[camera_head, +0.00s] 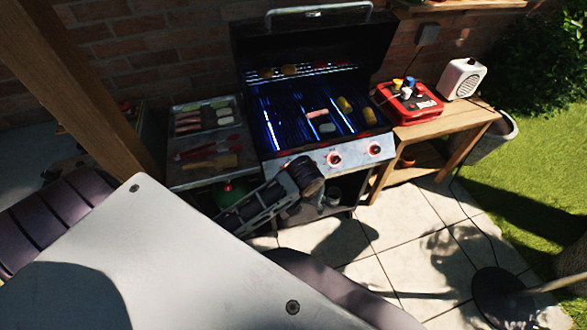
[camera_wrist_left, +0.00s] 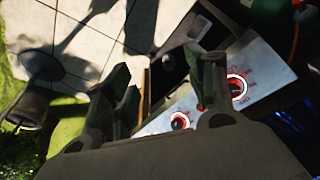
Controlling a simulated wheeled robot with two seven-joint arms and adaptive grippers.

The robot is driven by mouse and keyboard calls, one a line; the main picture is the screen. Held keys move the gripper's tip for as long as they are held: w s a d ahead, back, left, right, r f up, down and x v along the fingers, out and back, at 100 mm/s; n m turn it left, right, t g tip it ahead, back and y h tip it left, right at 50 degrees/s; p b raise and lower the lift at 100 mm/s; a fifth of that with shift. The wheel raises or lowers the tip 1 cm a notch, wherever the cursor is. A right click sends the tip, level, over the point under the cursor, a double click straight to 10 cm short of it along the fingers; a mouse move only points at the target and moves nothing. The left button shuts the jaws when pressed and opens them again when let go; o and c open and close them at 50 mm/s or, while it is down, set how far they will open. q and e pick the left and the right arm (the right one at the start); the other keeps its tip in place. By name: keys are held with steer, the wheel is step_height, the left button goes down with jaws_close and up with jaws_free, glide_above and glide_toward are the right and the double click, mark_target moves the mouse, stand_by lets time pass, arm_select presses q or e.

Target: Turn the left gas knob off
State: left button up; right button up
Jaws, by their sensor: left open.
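The grill's steel front panel (camera_head: 352,156) carries round knobs with red glowing rings. The middle knob (camera_head: 334,159) and right knob (camera_head: 374,149) show clearly. The left knob is mostly hidden behind my left gripper (camera_head: 308,176), with only a red glow at its edge. My left gripper is open and empty, close in front of the panel's left part. In the left wrist view its fingers (camera_wrist_left: 155,85) are spread. One knob (camera_wrist_left: 237,87) lies just right of the right finger; another (camera_wrist_left: 180,121) shows between the fingers. No knob is visibly gripped. My right gripper is not in view.
The grill lid (camera_head: 310,35) is up, with food on the grate. A side shelf (camera_head: 205,140) with food and tools is at left. A wooden table (camera_head: 440,125) with a red box (camera_head: 408,102) and white speaker (camera_head: 462,78) is at right.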

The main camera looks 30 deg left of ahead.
arm_select(q)
steer(key=w+a+r+n+g+y, duration=0.1)
steer(key=w+a+r+n+y, duration=0.2)
steer(key=w+a, duration=0.7)
step_height(320, 180, up, 2)
steer(key=n, duration=0.4)
steer(key=shift+w+r+n+y, duration=0.15)
steer(key=shift+w+n+y, duration=0.15)
steer(key=shift+w+y, duration=0.1)
arm_select(e)
steer(key=shift+r, duration=0.15)
steer(key=shift+d, duration=0.2)
arm_select(q)
steer(key=p+x, duration=0.1)
steer(key=x, duration=1.1)
steer(key=shift+w, duration=0.1)
steer(key=shift+p+x, duration=0.35)
steer(key=shift+x, duration=0.5)
arm_select(e)
steer(key=shift+a+r, duration=0.1)
steer(key=shift+r, duration=0.6)
arm_select(q)
steer(key=shift+c, duration=0.3)
steer(key=c, duration=1)
arm_select(e)
steer(key=shift+d, duration=0.2)
